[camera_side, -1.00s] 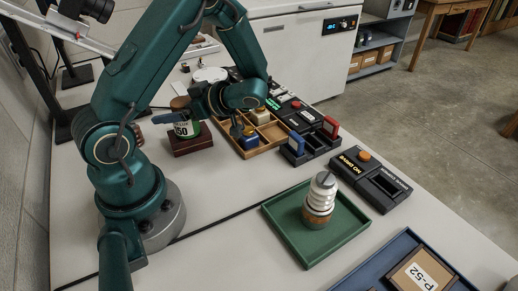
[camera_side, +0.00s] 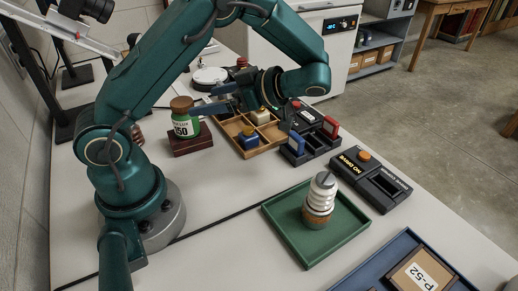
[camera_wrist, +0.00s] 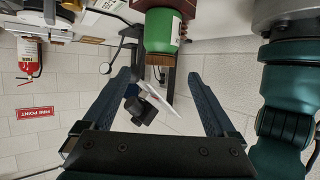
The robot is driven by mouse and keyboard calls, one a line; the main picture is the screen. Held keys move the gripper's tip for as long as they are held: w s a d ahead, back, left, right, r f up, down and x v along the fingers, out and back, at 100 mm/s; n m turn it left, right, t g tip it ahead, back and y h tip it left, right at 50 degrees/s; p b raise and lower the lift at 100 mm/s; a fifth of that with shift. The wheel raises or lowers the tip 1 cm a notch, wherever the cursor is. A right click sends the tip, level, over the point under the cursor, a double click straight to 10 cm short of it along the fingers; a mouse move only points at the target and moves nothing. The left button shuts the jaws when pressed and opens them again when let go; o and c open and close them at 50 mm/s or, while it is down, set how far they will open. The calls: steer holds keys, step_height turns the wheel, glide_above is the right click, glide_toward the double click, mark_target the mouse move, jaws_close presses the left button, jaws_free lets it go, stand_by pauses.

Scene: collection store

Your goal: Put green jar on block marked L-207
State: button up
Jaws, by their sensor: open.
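The green jar (camera_side: 185,127), with a brown lid and a white label reading "50" in part, stands upright on a dark red-brown block (camera_side: 192,145). No marking on that block is readable, so I cannot tell whether it is L-207. My gripper (camera_side: 198,101) is open and empty, to the right of the jar's upper part and apart from it. In the wrist view the jar (camera_wrist: 162,32) appears upside down at the top, beyond the spread fingertips of my gripper (camera_wrist: 158,78).
A green tray (camera_side: 275,215) holds a ribbed white insulator (camera_side: 320,195). A white round dish (camera_side: 209,76) is behind.

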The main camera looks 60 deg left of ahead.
steer(key=s+d+r+m+t+h, duration=0.2)
steer(key=d+m+t+h, duration=0.3)
steer(key=m, duration=0.7)
steer(key=s+d+r+m+t+h, duration=0.2)
steer(key=d+m+t+h, duration=0.3)
steer(key=m, duration=0.8)
steer(key=d+t, duration=0.3)
steer(key=shift+d+h, duration=0.35)
steer(key=shift+h, duration=0.05)
